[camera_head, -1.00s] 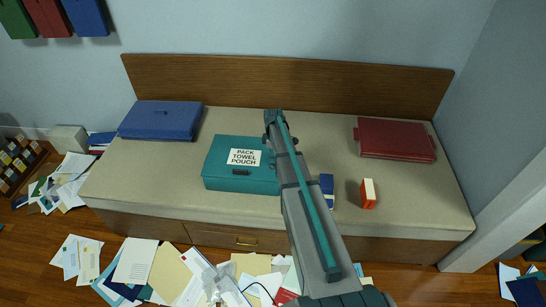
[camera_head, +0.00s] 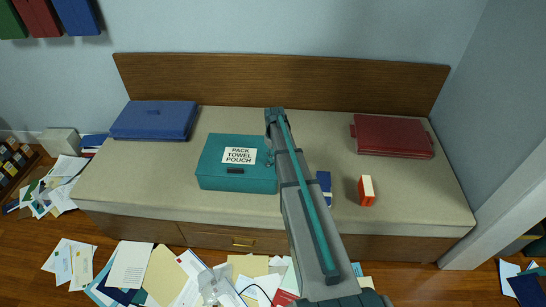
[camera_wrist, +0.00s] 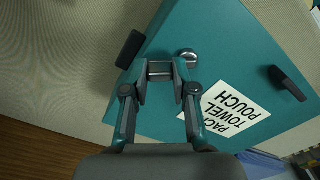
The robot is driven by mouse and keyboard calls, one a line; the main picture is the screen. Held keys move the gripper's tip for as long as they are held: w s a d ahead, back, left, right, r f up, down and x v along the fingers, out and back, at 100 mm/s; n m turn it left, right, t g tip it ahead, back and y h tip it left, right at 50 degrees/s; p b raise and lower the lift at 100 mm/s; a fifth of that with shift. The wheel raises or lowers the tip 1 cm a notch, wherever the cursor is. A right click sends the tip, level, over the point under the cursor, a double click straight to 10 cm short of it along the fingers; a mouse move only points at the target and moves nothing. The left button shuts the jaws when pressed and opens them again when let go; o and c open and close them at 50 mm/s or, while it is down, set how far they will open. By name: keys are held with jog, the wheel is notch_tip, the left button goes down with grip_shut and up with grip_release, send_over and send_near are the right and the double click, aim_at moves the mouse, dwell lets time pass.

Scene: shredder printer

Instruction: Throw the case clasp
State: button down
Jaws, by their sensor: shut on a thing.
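A round silver piece (camera_wrist: 187,57) sits just beside the fingers. In the head view my arm covers part of the case's right side, so the clasp's exact position is unclear.
A blue case (camera_head: 153,120) lies at the bench's left and a dark red case (camera_head: 391,136) at its right. A blue box (camera_head: 325,187) and an orange-and-white box (camera_head: 367,190) stand right of my arm. Papers (camera_head: 130,264) litter the floor.

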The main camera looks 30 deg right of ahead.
jog(key=m, duration=0.2)
jog(key=s+m, duration=0.1)
jog(key=shift+m+b, duration=0.35)
jog(key=shift+m, duration=0.05)
jog(key=shift+s+a+m, duration=0.15)
jog(key=shift+s+m, duration=0.1)
jog(key=shift+m, duration=0.6)
jog(key=shift+s+a+m, duration=0.1)
jog(key=shift+s+m, duration=0.1)
jog(key=shift+m, duration=0.65)
jog(key=c, duration=0.9)
grip_release()
jog(key=shift+r, duration=0.1)
notch_tip(320, 180, up, 12)
jog(key=shift+f, duration=0.1)
